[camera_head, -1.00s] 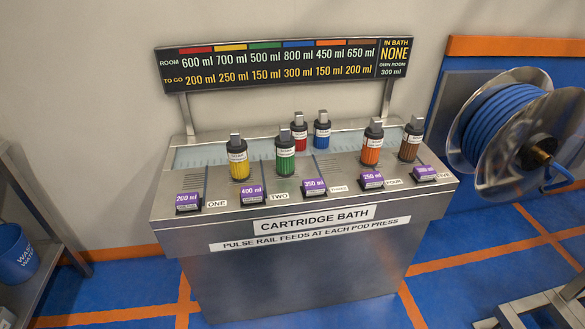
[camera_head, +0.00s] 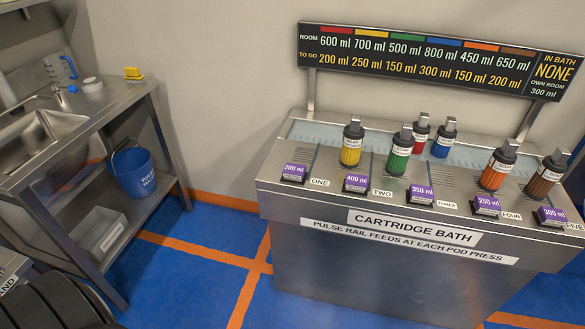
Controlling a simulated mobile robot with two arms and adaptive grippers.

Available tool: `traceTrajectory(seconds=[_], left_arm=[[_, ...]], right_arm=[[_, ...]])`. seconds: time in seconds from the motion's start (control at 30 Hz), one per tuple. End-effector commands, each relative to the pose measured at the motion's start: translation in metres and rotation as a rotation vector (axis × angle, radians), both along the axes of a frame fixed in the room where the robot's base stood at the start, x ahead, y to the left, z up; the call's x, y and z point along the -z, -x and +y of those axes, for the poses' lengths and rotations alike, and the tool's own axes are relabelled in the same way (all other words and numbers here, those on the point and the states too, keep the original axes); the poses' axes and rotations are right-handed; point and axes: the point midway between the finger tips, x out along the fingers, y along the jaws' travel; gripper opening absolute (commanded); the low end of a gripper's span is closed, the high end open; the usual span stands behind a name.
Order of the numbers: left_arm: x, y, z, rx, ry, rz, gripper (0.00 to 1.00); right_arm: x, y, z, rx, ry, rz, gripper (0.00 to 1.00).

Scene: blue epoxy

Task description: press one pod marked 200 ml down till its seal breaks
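The pod marked 200 ml (camera_head: 293,172) has a purple label on a dark base. It sits at the far left of the front row on the steel cartridge bath (camera_head: 300,205), beside the ONE tag. Along the row are pods marked 400 ml (camera_head: 355,184), 350 ml (camera_head: 420,195), 250 ml (camera_head: 487,206) and 300 ml (camera_head: 551,216). Behind them stand yellow (camera_head: 351,149), green (camera_head: 398,162), red (camera_head: 419,138), blue (camera_head: 440,149), orange (camera_head: 494,178) and brown (camera_head: 541,187) cartridges with dark caps. Neither gripper is in view.
A board (camera_head: 430,60) above the bath reads "IN BATH NONE" and lists room and to-go amounts. A steel sink bench (camera_head: 95,115) stands at left, with a blue bucket (camera_head: 132,172) on its lower shelf. Blue floor (camera_head: 195,255) between is clear. Dark rounded shapes fill the lower-left corner.

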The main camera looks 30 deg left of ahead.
Motion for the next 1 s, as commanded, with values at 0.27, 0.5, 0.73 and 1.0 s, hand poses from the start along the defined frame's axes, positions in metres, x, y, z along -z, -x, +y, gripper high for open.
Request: traceTrajectory(seconds=[0.27,0.5,0.73,1.0], left_arm=[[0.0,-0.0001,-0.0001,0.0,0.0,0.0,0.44],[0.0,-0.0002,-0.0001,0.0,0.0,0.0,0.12],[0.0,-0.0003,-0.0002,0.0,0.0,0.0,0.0],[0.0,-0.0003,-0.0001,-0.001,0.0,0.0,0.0]], right_arm=[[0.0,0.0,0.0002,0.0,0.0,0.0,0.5],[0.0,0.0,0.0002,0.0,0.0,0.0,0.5],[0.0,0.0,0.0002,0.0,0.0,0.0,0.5],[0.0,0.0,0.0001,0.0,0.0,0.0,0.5]])
